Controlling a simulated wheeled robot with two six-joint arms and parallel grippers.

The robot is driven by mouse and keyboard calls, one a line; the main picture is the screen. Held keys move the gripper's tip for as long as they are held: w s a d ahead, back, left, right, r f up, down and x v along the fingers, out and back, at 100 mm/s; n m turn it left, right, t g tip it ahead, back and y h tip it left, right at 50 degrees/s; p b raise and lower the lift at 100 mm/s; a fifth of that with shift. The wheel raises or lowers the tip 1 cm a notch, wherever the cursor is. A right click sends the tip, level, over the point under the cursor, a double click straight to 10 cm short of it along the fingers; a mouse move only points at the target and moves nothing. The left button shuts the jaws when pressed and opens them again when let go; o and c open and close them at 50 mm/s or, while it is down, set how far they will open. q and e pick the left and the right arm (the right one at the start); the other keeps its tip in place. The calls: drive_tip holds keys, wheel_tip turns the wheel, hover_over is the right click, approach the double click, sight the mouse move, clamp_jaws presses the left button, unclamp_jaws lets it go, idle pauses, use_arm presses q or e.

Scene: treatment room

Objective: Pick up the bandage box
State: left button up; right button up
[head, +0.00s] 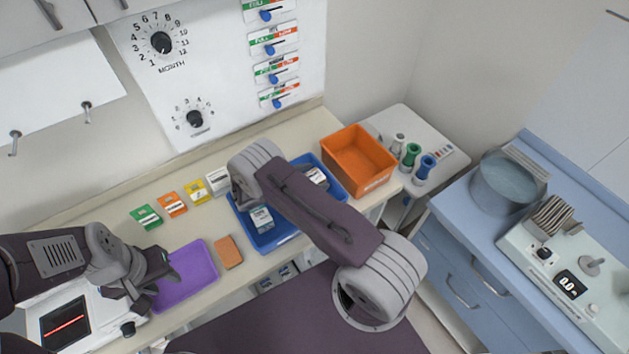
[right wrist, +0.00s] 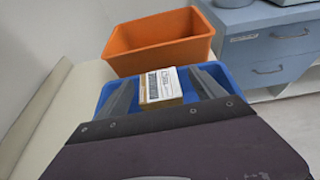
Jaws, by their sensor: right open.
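A box with a white printed label and a tan side (right wrist: 160,86) stands in the blue bin (right wrist: 104,93) in the right wrist view. My right gripper (right wrist: 163,77) is open, with one finger on each side of this box and gaps visible. In the head view my right arm hides that gripper. The blue bin (head: 277,240) there shows a white-labelled box (head: 317,177) at its right and a blue-and-white box (head: 261,218) at its left. I cannot read which is the bandage box. My left gripper (head: 163,277) is at the purple tray; its jaws are unclear.
An orange bin (head: 362,160) stands right of the blue bin. A brown block (head: 229,251) lies beside the purple tray (head: 193,268).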

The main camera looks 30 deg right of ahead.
drive_tip(key=shift+w+d+f, duration=0.15)
drive_tip(key=shift+d+f, duration=0.05)
drive_tip(key=shift+d, duration=0.2)
drive_tip(key=shift+w+d+f, duration=0.1)
drive_tip(key=shift+f, duration=0.1)
drive_tip(key=shift+r, duration=0.15)
drive_tip(key=c, duration=1.3)
drive_tip(key=shift+c, duration=1.1)
wheel_tip(320, 180, up, 10)
drive_tip(key=shift+b, duration=1.05)
